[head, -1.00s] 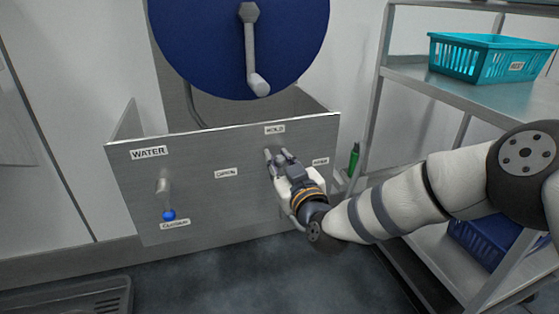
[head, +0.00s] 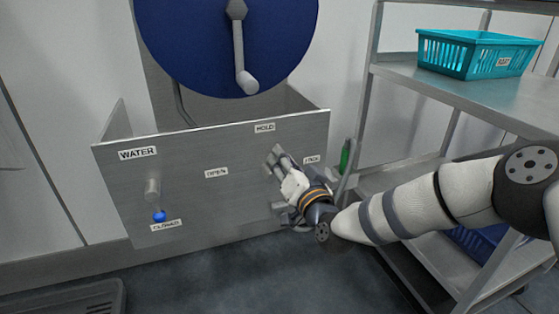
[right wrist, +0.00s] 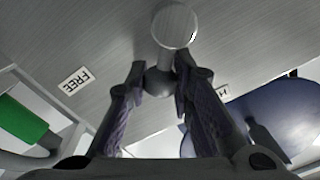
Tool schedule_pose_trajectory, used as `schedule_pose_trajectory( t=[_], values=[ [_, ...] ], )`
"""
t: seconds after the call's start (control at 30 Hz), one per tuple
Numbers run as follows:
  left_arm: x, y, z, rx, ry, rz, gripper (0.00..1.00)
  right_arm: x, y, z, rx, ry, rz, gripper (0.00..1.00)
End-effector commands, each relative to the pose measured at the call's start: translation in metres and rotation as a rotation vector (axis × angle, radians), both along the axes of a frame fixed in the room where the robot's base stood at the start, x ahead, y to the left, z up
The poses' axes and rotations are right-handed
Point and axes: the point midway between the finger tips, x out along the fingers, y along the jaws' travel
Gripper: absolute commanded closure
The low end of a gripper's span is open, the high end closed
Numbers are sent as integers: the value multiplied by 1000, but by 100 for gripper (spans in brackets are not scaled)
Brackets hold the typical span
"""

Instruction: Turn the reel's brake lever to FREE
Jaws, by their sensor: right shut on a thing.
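The brake lever's round light hub (right wrist: 176,25) shows in the right wrist view, with a dark knob (right wrist: 158,82) at the lever's end. My right gripper (right wrist: 160,68) is shut on this knob, one finger on each side. The knob sits between the FREE label (right wrist: 75,80) and a partly hidden label starting with H. In the head view my right gripper (head: 277,156) is at the steel panel (head: 225,195), below the HOLD label (head: 264,128) and left of the FREE label (head: 311,160). It hides most of the lever there. My left gripper is out of view.
The blue reel (head: 190,45) with its crank (head: 240,55) stands above the panel. A water valve with a blue knob (head: 159,216) is at the panel's left, by a CLOSED label. A metal shelf (head: 450,88) with a teal basket (head: 475,60) stands at right. A green bottle (head: 345,155) is beside the panel.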

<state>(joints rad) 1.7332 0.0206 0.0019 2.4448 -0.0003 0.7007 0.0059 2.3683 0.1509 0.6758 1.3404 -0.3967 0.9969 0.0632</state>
Motion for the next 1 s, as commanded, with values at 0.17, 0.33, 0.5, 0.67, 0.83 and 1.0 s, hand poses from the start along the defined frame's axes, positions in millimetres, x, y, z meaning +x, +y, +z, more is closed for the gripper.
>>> schedule_pose_trajectory(
  t=[0.17,0.33,0.5,0.67,0.83,1.0],
  values=[
    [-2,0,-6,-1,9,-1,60,2,-6,-10,159,55,-1,100],
    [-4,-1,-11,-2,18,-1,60,3,-9,-17,312,106,-1,100],
    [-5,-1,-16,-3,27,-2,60,4,-12,-23,457,152,-1,100],
    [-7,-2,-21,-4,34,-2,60,4,-13,-28,574,190,-1,100],
    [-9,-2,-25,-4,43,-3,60,4,-14,-32,670,221,-1,100],
    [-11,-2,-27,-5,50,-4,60,4,-14,-34,737,242,0,100]
  ],
)
